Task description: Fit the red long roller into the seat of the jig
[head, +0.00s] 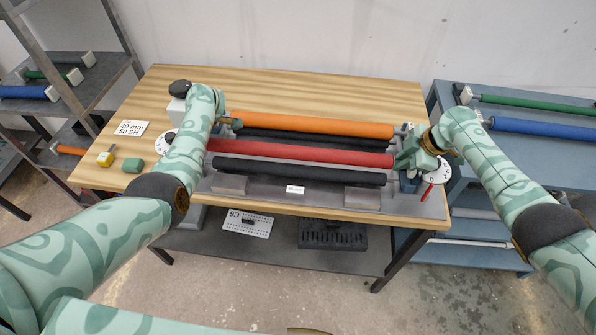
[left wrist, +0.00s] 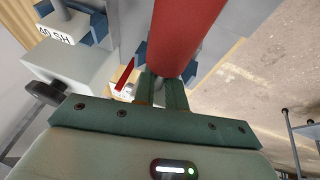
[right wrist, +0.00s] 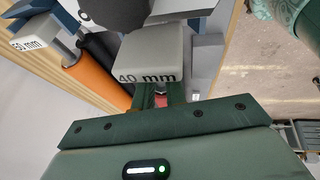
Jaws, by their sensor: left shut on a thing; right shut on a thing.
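The red long roller (head: 300,152) lies level across the jig (head: 330,194), between a black roller (head: 300,172) in front and another black roller (head: 310,138) behind. I cannot tell whether its ends rest in the seat. My left gripper (left wrist: 163,92) is shut on the left end of the red roller (left wrist: 185,35); in the head view my arm mostly hides this gripper. My right gripper (head: 408,158) is shut at the roller's right end. In the right wrist view a bit of red shows between the fingers, behind a grey block marked 40 mm (right wrist: 150,60).
An orange roller (head: 310,125) lies at the back of the jig; its end block reads 50 mm (right wrist: 30,40). A card (head: 131,128) reads 40 mm 50 SH. Yellow (head: 105,158) and green (head: 133,165) pieces lie left. Side shelves (head: 500,165) hold spare rollers. The table's back is clear.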

